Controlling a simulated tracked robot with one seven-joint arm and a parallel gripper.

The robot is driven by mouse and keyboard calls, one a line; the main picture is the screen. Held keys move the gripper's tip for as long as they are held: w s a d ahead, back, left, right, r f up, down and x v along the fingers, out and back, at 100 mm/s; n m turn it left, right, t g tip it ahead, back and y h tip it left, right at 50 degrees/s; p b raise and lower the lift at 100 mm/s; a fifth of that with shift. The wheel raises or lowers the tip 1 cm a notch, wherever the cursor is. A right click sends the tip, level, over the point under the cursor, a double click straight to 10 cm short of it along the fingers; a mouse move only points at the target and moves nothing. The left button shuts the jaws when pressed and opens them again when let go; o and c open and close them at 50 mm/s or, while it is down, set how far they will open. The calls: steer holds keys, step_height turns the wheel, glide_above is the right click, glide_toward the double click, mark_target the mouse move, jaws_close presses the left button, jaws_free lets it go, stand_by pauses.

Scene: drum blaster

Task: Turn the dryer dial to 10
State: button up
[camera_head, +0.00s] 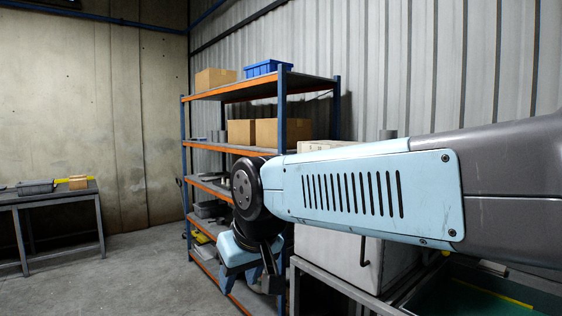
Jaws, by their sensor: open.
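My arm reaches in from the right across the head view and bends down at a black joint. My gripper (262,282) hangs below this joint, left of a pale cabinet; it is small and partly hidden by my own wrist. It is open, and I see nothing held in it. No dial or number scale can be made out. A pale grey cabinet (340,257) with a dark handle (365,252) stands behind and below my arm. I cannot tell whether it is the dryer, as my arm covers much of it.
A blue and orange shelf rack (284,115) holds cardboard boxes (280,131) and a blue bin (267,67). A grey metal frame (335,285) runs by the cabinet. A table (50,197) stands far left. The concrete floor (130,270) between is clear.

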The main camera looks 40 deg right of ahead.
steer(key=shift+w+d, duration=0.15)
steer(key=shift+o, duration=0.4)
